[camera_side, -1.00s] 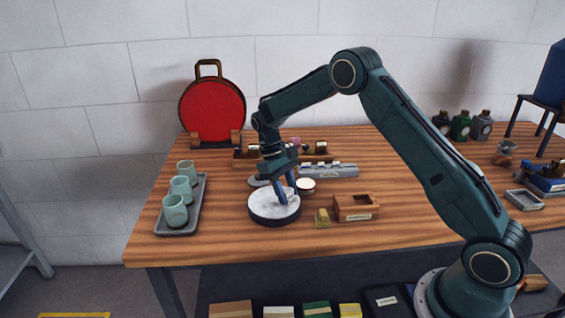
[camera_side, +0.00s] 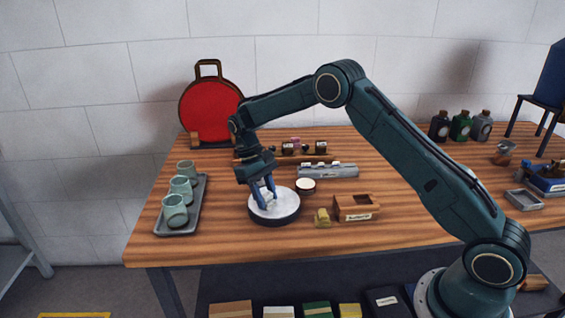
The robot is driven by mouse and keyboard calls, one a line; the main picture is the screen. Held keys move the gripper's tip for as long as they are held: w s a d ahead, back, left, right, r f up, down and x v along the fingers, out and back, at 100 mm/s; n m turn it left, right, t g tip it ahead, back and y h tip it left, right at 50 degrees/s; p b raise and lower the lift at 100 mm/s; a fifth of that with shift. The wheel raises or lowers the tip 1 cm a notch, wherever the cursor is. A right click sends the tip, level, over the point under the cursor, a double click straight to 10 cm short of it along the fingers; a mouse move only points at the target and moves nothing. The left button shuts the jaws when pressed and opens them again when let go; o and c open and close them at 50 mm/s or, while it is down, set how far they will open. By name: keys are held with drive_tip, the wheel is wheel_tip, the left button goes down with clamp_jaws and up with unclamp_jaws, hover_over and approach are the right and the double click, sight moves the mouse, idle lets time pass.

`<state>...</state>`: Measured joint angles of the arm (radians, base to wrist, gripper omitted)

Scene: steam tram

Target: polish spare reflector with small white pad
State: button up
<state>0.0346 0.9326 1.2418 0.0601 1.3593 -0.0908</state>
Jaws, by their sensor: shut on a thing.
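The spare reflector appears to be the round, dark-rimmed dish with a pale face (camera_side: 285,209) lying on the wooden table. My gripper (camera_side: 267,201) points down over the left part of that face. It is shut on a small white pad (camera_side: 266,206), which is partly hidden between the blue fingers. The pad seems to touch the pale face, though the exact contact is too small to tell.
A tray (camera_side: 199,221) with green cups is at left. A red disc (camera_side: 212,108) stands behind. Bare table lies between tray and dish.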

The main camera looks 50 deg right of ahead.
sight(292, 205)
drive_tip(key=shift+w+a, duration=0.75)
drive_tip(key=shift+a, duration=0.05)
drive_tip(key=shift+s+d, duration=3)
wheel_tip(292, 205, up, 8)
drive_tip(key=shift+r, duration=0.1)
